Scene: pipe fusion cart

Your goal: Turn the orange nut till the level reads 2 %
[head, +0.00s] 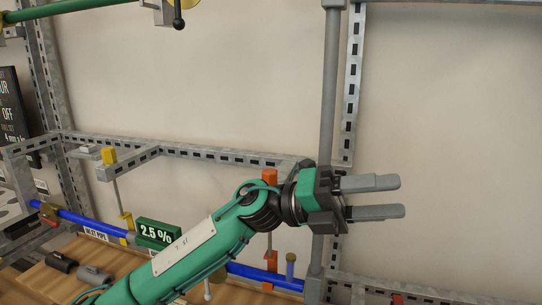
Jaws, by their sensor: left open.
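The level display (157,233) is a green box reading 2.5 %, low left of centre on the blue pipe. An orange block (269,175), which looks like the orange nut, sits at the frame's rail, partly hidden by my left arm. Below it an orange hanger (271,258) reaches the blue pipe (262,274). My left gripper (402,197) is open and empty, its fingers pointing right. In the picture it lies to the right of the orange block and in front of the grey upright, not around the nut. My right gripper is out of view.
A grey vertical pipe (329,100) and a slotted upright (350,90) stand behind the gripper. A slotted rail (210,153) runs left, with a yellow block (109,156) on it. Dark fittings (62,262) lie on the wooden surface. Space right of the fingers looks clear.

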